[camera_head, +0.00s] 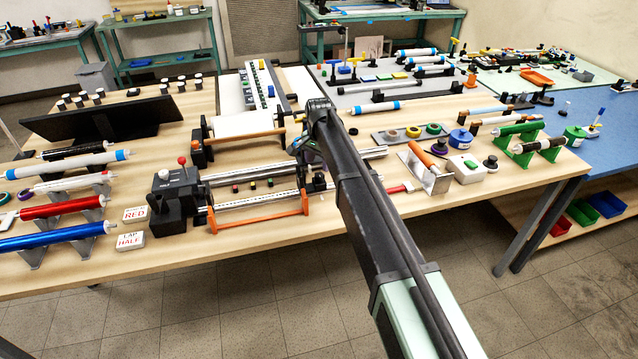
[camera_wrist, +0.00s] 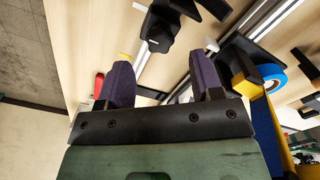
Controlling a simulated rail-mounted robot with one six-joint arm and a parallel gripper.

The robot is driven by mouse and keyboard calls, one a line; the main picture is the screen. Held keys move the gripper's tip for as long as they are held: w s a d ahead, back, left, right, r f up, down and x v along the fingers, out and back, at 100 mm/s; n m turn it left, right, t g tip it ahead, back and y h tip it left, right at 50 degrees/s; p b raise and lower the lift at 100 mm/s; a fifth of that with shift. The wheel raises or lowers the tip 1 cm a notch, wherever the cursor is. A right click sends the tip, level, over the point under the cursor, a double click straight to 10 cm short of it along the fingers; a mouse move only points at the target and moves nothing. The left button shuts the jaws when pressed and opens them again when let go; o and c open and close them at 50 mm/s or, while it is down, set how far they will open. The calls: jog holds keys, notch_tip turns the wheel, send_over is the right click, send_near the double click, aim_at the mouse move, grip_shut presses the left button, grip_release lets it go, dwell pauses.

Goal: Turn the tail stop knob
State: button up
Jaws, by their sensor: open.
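A winding machine with a black headstock box (camera_head: 178,197) stands near the table's front edge, with long metal rails (camera_head: 250,199) running right from it. A small dark block (camera_head: 318,183) on the rails, below my gripper, may be the tail stop; I cannot make out its knob. In the wrist view a black block (camera_wrist: 160,30) sits against a metal rail, beyond my fingers. My gripper (camera_head: 303,148) is over the right part of the machine. In the wrist view its two dark purple fingers (camera_wrist: 164,80) are spread wide with nothing between them.
An orange bar frame (camera_head: 262,222) runs along the machine's front. Coloured rolls on stands (camera_head: 65,207) fill the left side. An orange-rolled stand (camera_head: 428,170) is close on the right.

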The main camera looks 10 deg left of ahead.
aim_at(319, 175)
notch_tip(319, 175, down, 5)
jog(key=b, duration=0.3)
jog(key=shift+r, duration=0.2)
jog(key=shift+c, duration=0.2)
jog(key=c, duration=0.9)
